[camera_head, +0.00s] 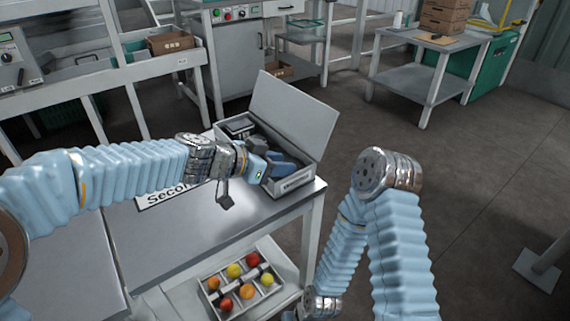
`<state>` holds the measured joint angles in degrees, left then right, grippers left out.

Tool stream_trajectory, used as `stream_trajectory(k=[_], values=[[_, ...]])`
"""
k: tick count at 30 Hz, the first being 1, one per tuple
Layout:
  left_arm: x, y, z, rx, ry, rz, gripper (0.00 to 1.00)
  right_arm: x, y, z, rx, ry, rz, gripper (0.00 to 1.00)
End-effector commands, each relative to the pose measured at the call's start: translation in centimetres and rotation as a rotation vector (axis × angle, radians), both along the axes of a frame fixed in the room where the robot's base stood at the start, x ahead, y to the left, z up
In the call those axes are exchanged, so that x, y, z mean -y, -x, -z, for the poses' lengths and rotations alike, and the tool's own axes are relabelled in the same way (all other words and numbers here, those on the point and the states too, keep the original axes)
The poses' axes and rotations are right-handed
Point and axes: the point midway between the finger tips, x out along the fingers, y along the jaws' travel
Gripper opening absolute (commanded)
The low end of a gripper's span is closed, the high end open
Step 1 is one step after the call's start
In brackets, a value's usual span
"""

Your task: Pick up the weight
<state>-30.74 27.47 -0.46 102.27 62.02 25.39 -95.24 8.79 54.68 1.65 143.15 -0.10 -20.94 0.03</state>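An open grey box (290,186) with its lid (294,112) raised stands near the far right corner of the grey table. Dark items and a blue piece (283,166) show inside the box. I cannot tell which of them is the weight. My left gripper (268,171) reaches over the near left side of the box, with its front end at the opening. Its fingertips are not clear, so I cannot tell whether it is open or holds anything. My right arm is folded downward at the right of the table, and its gripper is out of view.
A divided tray (208,291) with several red, orange and yellow tomatoes sits on the shelf below. A side table (416,84) with cartons stands behind right. Floor at right is mostly clear.

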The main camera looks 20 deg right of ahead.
Motion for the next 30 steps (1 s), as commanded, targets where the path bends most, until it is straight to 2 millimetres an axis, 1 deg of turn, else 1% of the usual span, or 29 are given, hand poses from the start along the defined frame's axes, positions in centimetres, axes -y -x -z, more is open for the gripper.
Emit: stream_trajectory(k=[3, 8, 15, 25, 28, 30], values=[[0.4, -0.2, 0.2, 0.001, 0.000, 0.000, 0.36, 0.0, 0.0, -0.1, 0.000, 0.000, 0.000, 0.43], [0.4, -0.2, 0.2, 0.002, 0.000, 0.000, 0.36, 0.0, 0.0, 0.0, 0.000, 0.000, 0.000, 0.43], [0.4, -0.2, 0.2, 0.001, 0.001, -0.001, 0.00, 0.0, 0.0, 0.0, 0.000, 0.000, 0.000, 0.43], [0.4, -0.2, 0.0, 0.002, 0.001, 0.000, 0.00, 0.0, 0.0, -0.1, 0.000, 0.000, 0.000, 0.43], [0.4, -0.2, -0.7, 0.003, 0.002, 0.000, 0.00, 0.0, 0.0, -0.4, 0.000, 0.000, 0.000, 0.43], [0.4, -0.2, -1.5, 0.003, 0.002, 0.000, 0.00, 0.0, 0.0, -0.6, -0.001, 0.000, 0.000, 0.43]])
